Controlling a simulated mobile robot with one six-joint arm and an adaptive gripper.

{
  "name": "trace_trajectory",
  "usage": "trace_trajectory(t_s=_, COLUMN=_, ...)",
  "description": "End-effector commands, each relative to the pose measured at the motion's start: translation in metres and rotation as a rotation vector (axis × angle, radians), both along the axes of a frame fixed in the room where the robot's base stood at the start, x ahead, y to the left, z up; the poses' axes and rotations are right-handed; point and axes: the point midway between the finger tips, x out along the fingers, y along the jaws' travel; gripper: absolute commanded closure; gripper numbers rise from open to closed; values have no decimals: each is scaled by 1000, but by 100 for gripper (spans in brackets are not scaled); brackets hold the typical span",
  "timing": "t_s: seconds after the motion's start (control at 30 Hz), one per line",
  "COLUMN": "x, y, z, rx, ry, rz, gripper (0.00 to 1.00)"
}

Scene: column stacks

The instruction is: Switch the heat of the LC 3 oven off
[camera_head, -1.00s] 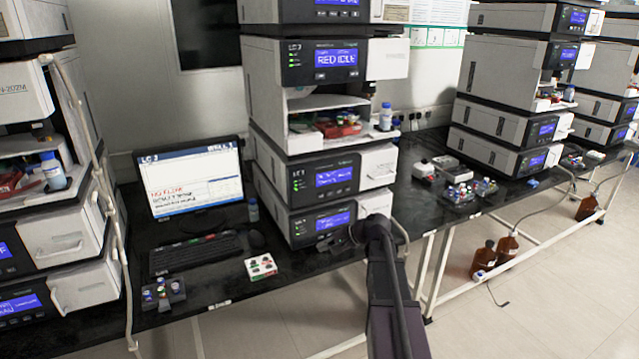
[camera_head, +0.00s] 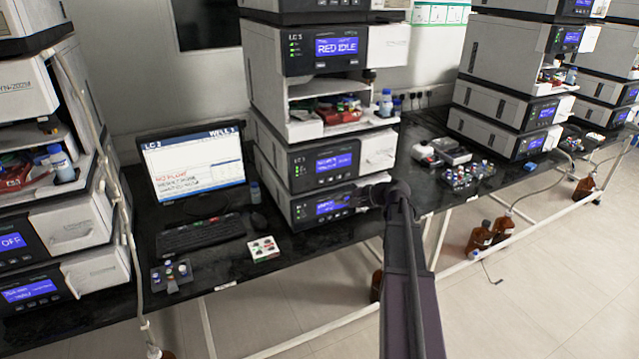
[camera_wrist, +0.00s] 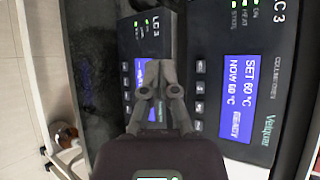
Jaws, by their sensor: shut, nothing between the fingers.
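The LC 3 oven (camera_head: 324,163) is the second module from the bottom of the middle stack. In the wrist view its panel (camera_wrist: 275,60) appears turned sideways, and its lit screen (camera_wrist: 240,100) reads SET 60 °C, NOW 60 °C, READY. Several buttons (camera_wrist: 200,87) line the screen's lower edge, left in this view. Indicator labels, one reading HEAT, are at the top edge. My gripper (camera_wrist: 160,80) is shut and empty, in front of the bottom module and covering part of its screen. In the head view, my gripper (camera_head: 360,197) is by the bottom module's front; contact cannot be told.
The bottom module (camera_head: 300,212) also bears an LC 3 label. A vial tray (camera_head: 460,178) stands right. Brown bottles (camera_head: 480,238) stand on the floor.

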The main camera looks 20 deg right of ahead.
Motion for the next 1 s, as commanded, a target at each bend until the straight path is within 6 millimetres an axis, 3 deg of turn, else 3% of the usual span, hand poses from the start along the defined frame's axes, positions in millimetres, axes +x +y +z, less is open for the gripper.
trace_trajectory(t_s=0.27, x=15, y=0, z=0, rx=0, ry=0, rz=0, gripper=100)
trace_trajectory(t_s=1.0, x=82, y=1, z=0, rx=-1, ry=0, rz=-1, gripper=100)
